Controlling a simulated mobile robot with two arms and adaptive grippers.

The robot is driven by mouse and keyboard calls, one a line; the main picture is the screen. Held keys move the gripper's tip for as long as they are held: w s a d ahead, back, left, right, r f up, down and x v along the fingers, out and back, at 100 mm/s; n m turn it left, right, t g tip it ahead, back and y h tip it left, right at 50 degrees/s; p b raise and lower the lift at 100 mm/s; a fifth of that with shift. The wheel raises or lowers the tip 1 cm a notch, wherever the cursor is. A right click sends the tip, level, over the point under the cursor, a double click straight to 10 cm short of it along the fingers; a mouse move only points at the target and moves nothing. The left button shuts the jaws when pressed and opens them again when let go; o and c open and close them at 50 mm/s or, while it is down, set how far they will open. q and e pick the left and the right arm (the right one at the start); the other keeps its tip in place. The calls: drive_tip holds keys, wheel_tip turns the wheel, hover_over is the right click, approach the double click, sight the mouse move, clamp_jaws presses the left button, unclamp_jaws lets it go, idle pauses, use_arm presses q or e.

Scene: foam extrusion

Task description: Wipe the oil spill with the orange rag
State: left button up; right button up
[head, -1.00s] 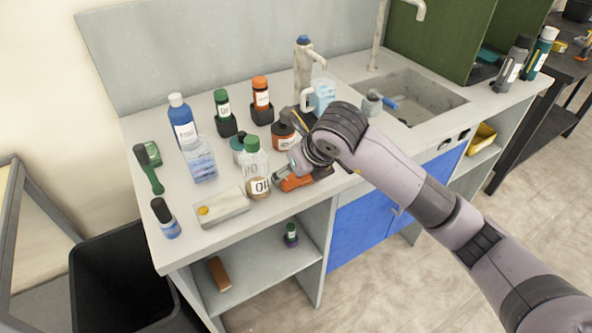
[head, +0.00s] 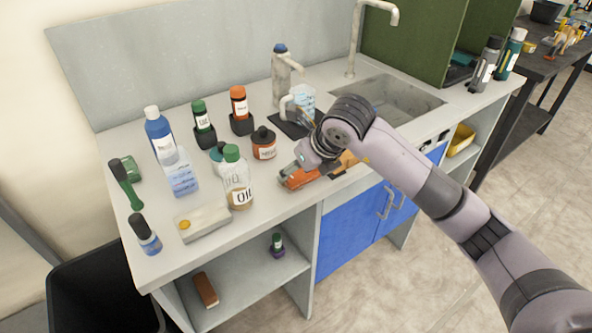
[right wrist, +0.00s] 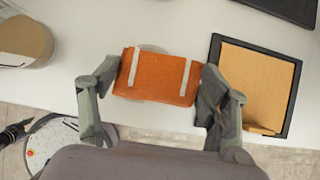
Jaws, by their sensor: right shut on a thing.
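The orange rag (right wrist: 157,78) is held between the two fingers of my right gripper (right wrist: 160,82), seen in the right wrist view. In the head view my right gripper (head: 305,165) is low over the counter's front edge, right of the clear OIL bottle (head: 238,185). The rag's orange edge (head: 298,181) shows below it. Whether the rag touches the counter is unclear. I cannot make out an oil spill; a pale round patch (right wrist: 152,47) shows partly behind the rag. My left gripper is not in view.
A black tray with a tan insert (right wrist: 258,85) lies right of the rag. A brown jar (head: 264,146), a white box (head: 203,222) and several bottles stand on the left counter. The sink (head: 390,100) is behind my arm. A black bin (head: 100,290) stands lower left.

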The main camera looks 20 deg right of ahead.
drive_tip(key=shift+w+d, duration=0.2)
drive_tip(key=shift+d, duration=0.35)
drive_tip(key=shift+w+d, duration=0.15)
drive_tip(key=shift+d, duration=0.35)
drive_tip(key=shift+r, duration=0.15)
drive_tip(key=shift+w+r, duration=0.1)
drive_tip(key=shift+w+d+r+p, duration=0.1)
drive_tip(key=shift+r+p, duration=0.2)
drive_tip(key=shift+r, duration=0.4)
drive_tip(key=shift+d+r+p, duration=0.2)
drive_tip(key=shift+r+p, duration=0.3)
drive_tip(key=shift+r, duration=0.25)
drive_tip(key=shift+a+r+p, duration=0.15)
drive_tip(key=shift+r+p, duration=0.45)
drive_tip(key=shift+r, duration=0.35)
drive_tip(key=shift+a+r+p, duration=0.15)
drive_tip(key=shift+r+p, duration=0.4)
drive_tip(key=shift+r, duration=0.4)
